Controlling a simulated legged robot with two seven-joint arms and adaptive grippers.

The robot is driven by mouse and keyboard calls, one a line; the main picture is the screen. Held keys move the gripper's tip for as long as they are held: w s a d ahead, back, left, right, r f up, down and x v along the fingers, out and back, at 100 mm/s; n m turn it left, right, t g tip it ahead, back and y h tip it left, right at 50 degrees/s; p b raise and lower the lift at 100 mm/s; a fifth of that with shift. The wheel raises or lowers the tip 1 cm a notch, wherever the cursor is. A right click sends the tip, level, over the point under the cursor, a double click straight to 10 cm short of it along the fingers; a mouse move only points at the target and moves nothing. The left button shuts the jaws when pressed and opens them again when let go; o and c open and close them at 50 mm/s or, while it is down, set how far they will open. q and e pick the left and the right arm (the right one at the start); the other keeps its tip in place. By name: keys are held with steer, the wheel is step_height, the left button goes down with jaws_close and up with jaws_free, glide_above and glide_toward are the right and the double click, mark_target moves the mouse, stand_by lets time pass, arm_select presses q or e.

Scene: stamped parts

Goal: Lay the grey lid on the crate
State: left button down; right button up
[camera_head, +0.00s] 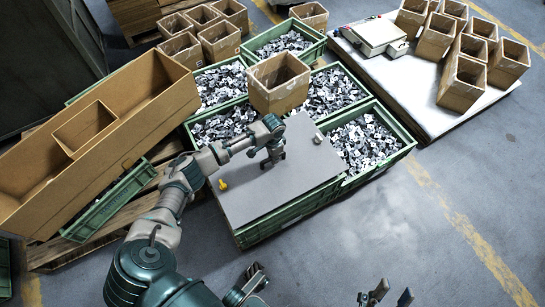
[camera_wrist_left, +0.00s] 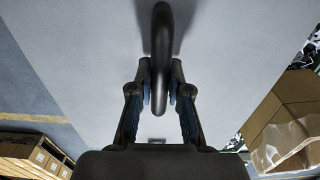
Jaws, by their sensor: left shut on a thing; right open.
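The grey lid (camera_head: 255,190) is a flat sheet over a green crate (camera_head: 290,218) in the middle of the head view. It covers the crate's top and lines up closely with its rim; I cannot tell whether it rests fully on it. My left gripper (camera_head: 273,158) is shut on the lid's dark handle. In the left wrist view the handle (camera_wrist_left: 160,45) runs between the fingers of my left gripper (camera_wrist_left: 160,95), above the grey lid (camera_wrist_left: 85,60). My right gripper (camera_head: 388,296) is open and empty at the bottom edge of the head view.
Green crates of metal parts (camera_head: 368,140) stand behind and right of the lidded crate. An open cardboard box (camera_head: 278,85) stands just behind the lid. A long brown box (camera_head: 150,85) lies left. Floor (camera_head: 380,215) at front right is clear.

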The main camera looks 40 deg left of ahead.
arm_select(q)
steer(key=shift+r, duration=0.1)
stand_by(0.6)
steer(key=shift+p, duration=0.3)
steer(key=shift+f+b, duration=0.9)
steer(key=shift+f, duration=1.6)
steer(key=c, duration=1)
jaws_free()
steer(key=shift+c, duration=0.2)
step_height(320, 180, up, 12)
steer(key=shift+f, duration=0.1)
